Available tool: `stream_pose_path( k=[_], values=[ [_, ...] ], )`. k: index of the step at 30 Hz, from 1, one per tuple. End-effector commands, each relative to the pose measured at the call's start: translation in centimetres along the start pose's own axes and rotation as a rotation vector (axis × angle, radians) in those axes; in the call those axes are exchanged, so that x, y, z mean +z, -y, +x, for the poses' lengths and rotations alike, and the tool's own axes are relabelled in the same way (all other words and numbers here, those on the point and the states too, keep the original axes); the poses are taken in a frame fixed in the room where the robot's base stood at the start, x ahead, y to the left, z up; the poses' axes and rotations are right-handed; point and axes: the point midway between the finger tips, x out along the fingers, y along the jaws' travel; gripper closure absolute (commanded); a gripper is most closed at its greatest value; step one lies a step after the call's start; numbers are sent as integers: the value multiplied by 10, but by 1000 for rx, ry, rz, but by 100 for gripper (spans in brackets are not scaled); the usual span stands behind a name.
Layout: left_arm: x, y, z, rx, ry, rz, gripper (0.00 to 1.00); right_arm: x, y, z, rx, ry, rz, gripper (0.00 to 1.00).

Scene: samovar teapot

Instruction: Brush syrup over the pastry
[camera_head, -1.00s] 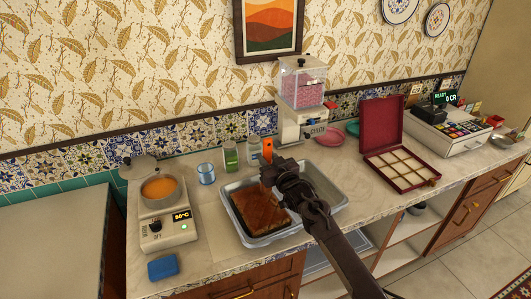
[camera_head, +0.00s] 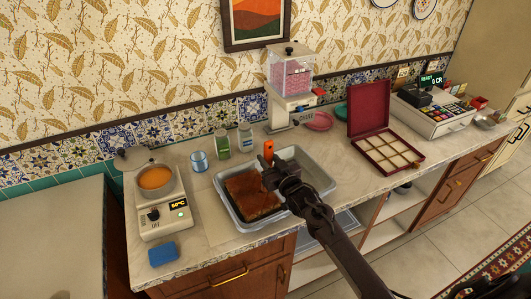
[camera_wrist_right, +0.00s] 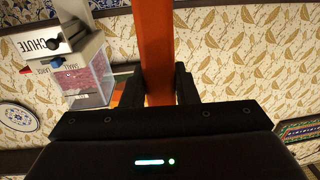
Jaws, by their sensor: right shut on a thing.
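The brown pastry (camera_head: 243,197) lies in a grey metal tray (camera_head: 318,177) on the counter. My right gripper (camera_head: 270,178) is at the pastry's right side, above the tray. It is shut on the orange handle of the brush (camera_head: 268,150), which stands upright; the handle also shows between the fingers in the right wrist view (camera_wrist_right: 156,50). The brush's lower end is hidden by the gripper, so I cannot tell whether it touches the pastry. A pot of orange syrup (camera_head: 155,178) sits on a white warmer (camera_head: 165,215) at the left. My left gripper is out of view.
A blue sponge (camera_head: 163,253) lies in front of the warmer. A blue glass (camera_head: 199,161) and two jars (camera_head: 221,144) stand behind the tray. A pink-filled dispenser (camera_head: 291,90), an open red box (camera_head: 368,110) and a cash register (camera_head: 433,110) stand to the right.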

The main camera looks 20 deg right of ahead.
Motion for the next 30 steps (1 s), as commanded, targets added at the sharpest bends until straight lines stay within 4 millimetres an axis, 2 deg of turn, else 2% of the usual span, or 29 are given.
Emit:
stream_pose_path(
  k=[9, 17, 24, 30],
  values=[
    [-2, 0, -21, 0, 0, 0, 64, 1, 0, -27, 0, 11, 0, 100],
    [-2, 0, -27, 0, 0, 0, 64, 2, 0, -37, 0, 8, 0, 100],
    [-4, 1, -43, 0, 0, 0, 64, 0, 0, -59, 0, 10, 1, 100],
    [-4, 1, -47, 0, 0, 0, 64, 0, 0, -69, 1, 7, 0, 100]
  ],
)
